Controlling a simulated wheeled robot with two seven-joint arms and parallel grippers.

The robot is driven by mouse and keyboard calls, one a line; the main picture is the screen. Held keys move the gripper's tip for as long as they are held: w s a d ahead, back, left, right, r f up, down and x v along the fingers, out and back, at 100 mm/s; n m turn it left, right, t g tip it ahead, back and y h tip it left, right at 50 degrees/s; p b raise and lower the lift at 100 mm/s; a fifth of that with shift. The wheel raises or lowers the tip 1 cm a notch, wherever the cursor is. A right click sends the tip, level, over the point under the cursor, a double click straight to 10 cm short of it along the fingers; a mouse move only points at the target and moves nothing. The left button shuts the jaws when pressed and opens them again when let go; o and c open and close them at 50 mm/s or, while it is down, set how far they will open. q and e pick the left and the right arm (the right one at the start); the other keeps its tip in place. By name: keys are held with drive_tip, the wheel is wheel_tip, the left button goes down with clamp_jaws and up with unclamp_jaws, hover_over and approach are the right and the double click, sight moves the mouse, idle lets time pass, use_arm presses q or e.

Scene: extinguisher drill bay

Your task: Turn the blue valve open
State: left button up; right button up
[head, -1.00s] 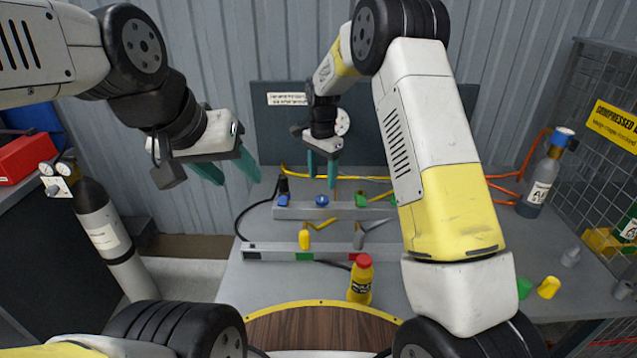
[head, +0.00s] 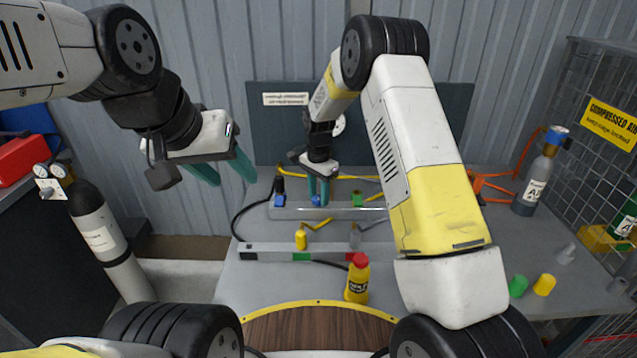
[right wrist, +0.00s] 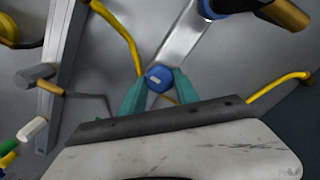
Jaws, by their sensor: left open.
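The blue valve (head: 315,201) is a small round knob on the far grey manifold bar (head: 345,211). In the right wrist view the blue valve (right wrist: 160,77) shows a pale mark on its face. My right gripper (head: 319,197) points down at the valve, with one teal finger on each side of the knob. The fingertips (right wrist: 160,84) look closed against its sides, partly hiding it in the head view. My left gripper (head: 226,176) is open and empty, held up at the left, away from the manifold.
A green knob (head: 357,199) and a black-and-blue hose fitting (head: 279,187) flank the valve. A nearer bar (head: 270,253), yellow lever (head: 301,240) and yellow bottle with red cap (head: 357,279) stand in front.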

clamp_jaws()
drive_tip(key=n, duration=1.3)
drive_tip(key=shift+n, duration=2.5)
drive_tip(key=o, duration=0.8)
unclamp_jaws()
